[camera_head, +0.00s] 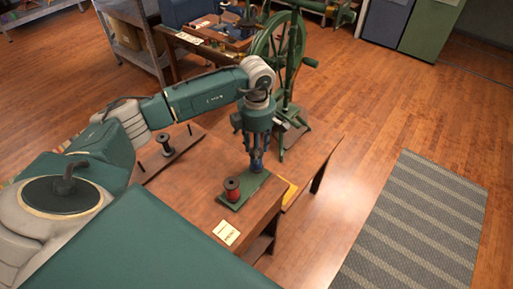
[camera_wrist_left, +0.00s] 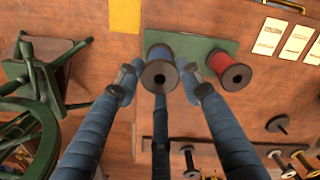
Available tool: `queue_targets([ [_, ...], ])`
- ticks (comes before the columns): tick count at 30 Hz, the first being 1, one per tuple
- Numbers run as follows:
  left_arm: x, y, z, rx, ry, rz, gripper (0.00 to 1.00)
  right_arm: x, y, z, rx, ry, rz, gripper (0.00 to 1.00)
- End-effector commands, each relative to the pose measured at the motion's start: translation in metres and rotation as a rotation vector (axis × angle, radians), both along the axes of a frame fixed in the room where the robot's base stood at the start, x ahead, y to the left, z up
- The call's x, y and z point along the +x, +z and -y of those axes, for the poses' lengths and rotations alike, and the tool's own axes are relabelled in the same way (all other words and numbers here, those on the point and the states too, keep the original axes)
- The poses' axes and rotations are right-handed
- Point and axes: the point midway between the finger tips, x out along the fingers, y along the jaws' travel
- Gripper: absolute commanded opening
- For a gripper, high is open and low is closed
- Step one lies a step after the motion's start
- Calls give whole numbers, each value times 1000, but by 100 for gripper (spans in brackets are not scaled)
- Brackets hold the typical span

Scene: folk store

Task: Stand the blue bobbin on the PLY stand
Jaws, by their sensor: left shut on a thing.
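The blue bobbin (camera_wrist_left: 159,76) with its dark round end is between my left gripper's fingers in the left wrist view. My left gripper (camera_head: 257,163) is shut on it, pointing down over the far end of the green stand (camera_head: 238,200). The stand also shows behind the bobbin in the left wrist view (camera_wrist_left: 204,44). A red bobbin (camera_head: 232,190) stands upright on the stand's near end; it is right of the blue one in the left wrist view (camera_wrist_left: 232,73). The gripper hides the blue bobbin's lower end, so I cannot tell whether it touches the stand. My right gripper is out of view.
A pale card (camera_head: 226,232) lies on the table in front of the stand. A green spinning wheel (camera_head: 278,50) stands close behind my gripper. A dark bobbin (camera_head: 165,146) stands at the left. A yellow piece (camera_head: 289,193) lies right of the stand.

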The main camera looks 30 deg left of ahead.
Motion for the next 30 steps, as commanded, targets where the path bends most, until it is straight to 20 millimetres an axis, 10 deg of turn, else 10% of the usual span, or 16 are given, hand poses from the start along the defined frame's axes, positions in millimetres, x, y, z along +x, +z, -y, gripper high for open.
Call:
queue_targets([
  [28, 0, -27, 0, 0, 0, 1, 25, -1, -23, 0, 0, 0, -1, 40],
  [30, 0, -27, 0, 0, 0, 1, 49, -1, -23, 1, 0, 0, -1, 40],
])
